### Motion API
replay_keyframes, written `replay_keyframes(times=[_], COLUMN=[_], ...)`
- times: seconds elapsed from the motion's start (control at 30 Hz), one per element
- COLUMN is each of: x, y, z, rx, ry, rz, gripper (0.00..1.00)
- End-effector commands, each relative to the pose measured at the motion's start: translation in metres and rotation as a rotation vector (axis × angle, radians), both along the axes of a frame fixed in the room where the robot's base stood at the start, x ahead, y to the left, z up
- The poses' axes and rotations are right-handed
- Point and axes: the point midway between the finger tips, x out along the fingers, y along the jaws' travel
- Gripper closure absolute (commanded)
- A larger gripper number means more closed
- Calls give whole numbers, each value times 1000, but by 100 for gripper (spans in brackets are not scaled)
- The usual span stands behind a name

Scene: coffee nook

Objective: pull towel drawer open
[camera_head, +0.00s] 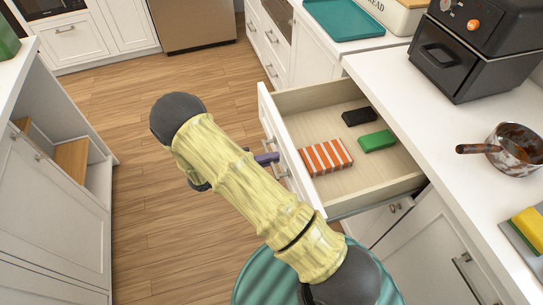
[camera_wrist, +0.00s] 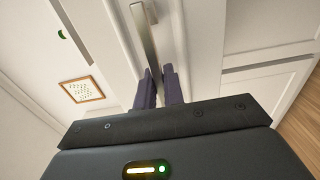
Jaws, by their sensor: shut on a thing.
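The towel drawer (camera_head: 372,181) is pulled well out from the white counter in the head view. Inside lie an orange-and-white striped folded towel (camera_head: 326,157), a green block-like item (camera_head: 378,141) and a black item (camera_head: 359,117). My gripper (camera_wrist: 160,78) is shut on the metal drawer handle (camera_wrist: 146,38), one dark purple finger on each side of the bar in the wrist view. In the head view my arm hides much of the gripper; only a purple finger (camera_head: 268,158) shows at the drawer front.
The counter at right bears a black appliance (camera_head: 455,50), a stained pan (camera_head: 515,148) and a yellow-green sponge (camera_head: 528,228). A teal tray (camera_head: 343,18) and a bread box (camera_head: 398,14) stand farther back. Open wood floor (camera_head: 140,160) lies left of the drawer, before a white cabinet (camera_head: 60,220).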

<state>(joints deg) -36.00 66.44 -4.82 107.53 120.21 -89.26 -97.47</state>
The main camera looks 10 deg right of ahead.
Motion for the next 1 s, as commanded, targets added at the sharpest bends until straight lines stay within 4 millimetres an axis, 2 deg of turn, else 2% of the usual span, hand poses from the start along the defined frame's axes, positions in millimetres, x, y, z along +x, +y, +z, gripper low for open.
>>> replay_keyframes(times=[0.4, 0.43, 0.53, 1.0], x=[-2, -2, -2, 0], y=[1, 1, 1, 3], z=[-3, -3, -3, -1], rx=[5, 5, 4, 2], ry=[5, 5, 4, 0], rz=[-10, -9, -8, -4], gripper=[100, 86, 68, 68])
